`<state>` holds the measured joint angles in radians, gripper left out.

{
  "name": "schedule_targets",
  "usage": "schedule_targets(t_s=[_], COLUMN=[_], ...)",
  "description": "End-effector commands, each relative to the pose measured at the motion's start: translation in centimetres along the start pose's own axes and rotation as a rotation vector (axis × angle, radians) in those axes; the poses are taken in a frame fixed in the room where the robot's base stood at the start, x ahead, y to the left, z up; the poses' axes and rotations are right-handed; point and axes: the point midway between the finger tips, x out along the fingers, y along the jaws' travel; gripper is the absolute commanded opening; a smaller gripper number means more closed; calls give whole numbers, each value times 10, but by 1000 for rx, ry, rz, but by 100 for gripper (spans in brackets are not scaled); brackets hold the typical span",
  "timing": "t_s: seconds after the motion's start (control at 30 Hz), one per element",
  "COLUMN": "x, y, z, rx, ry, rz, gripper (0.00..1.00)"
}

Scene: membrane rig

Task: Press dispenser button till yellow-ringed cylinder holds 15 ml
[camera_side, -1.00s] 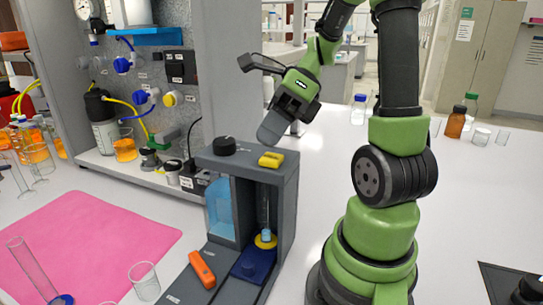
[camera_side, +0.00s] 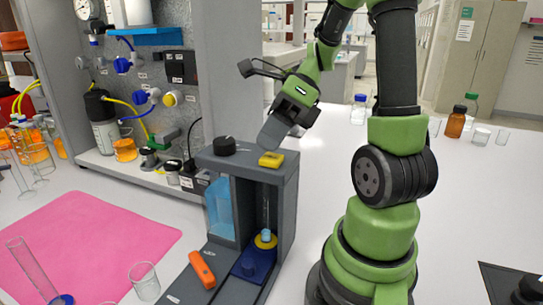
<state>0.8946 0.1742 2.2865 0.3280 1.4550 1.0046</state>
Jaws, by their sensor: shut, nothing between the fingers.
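The grey dispenser (camera_side: 287,200) stands in the middle, with a black knob (camera_side: 224,146) and a yellow button (camera_side: 271,159) on top. A clear reservoir with blue liquid (camera_side: 221,208) is in its left side. The yellow-ringed cylinder (camera_side: 265,238) stands upright in the dispenser's bay, with a little pale blue liquid low in it; I cannot read its level. My gripper (camera_side: 270,137) is shut and empty. Its tip is just above the back of the yellow button; I cannot tell whether it touches.
An orange-red object (camera_side: 202,269) lies on the dispenser's base, beside a blue piece (camera_side: 254,264).

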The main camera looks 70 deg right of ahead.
Motion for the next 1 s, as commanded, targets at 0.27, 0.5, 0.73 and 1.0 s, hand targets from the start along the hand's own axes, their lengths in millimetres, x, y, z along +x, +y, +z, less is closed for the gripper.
schedule_targets(t_s=[0.27, 0.5, 0.73, 1.0], x=[2, 4, 6, 7], y=[-2, -3, -5, -5], z=[-2, -3, -5, -5], rx=[0, 0, 0, 0], ry=[1, 0, 0, 0], rz=[1, 1, 0, 0], gripper=[0, 0, 0, 0])
